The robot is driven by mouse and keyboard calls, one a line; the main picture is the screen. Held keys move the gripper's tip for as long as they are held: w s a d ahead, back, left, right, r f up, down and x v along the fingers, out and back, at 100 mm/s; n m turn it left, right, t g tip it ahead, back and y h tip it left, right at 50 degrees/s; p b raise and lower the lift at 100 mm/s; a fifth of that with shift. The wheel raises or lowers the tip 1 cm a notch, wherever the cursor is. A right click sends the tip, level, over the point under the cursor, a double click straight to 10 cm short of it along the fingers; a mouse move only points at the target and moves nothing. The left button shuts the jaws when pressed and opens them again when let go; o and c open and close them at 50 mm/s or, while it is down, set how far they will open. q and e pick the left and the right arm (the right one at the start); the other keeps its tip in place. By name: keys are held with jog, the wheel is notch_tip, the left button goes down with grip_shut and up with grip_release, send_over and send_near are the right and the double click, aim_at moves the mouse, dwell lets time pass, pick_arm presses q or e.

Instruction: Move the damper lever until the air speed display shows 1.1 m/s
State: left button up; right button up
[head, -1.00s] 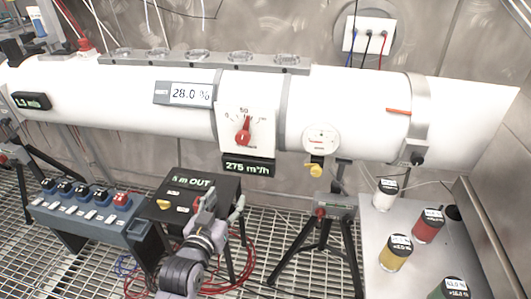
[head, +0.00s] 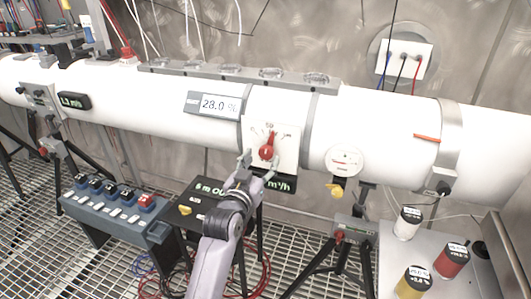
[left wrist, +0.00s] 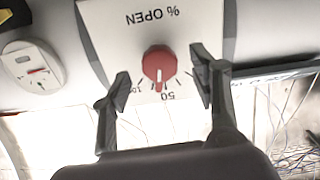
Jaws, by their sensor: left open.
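The damper lever is a red knob (head: 267,149) on a white dial plate marked 0, 50 and 100 on the white duct. It also shows in the left wrist view (left wrist: 158,63), with its pointer close to the 50 mark. The air speed display (head: 74,101) on the duct at left seems to read 1.3 m/s; the small digits are hard to read. My left gripper (head: 257,168) is just in front of the dial. In the left wrist view its open fingers (left wrist: 161,77) stand either side of the knob, with gaps on both sides. My right gripper is out of view.
A 28.0 % display (head: 213,103) sits left of the dial. My gripper partly hides the airflow display (head: 284,184) below. A round gauge (head: 344,160) is to the right. A switch box (head: 120,208) and a black box (head: 193,209) stand below; coloured jars (head: 452,260) stand lower right.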

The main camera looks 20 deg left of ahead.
aim_at(265, 155)
pick_arm(q)
jog(key=shift+w+d, duration=0.1)
jog(key=shift+w, duration=1.9)
jog(key=shift+c, duration=0.2)
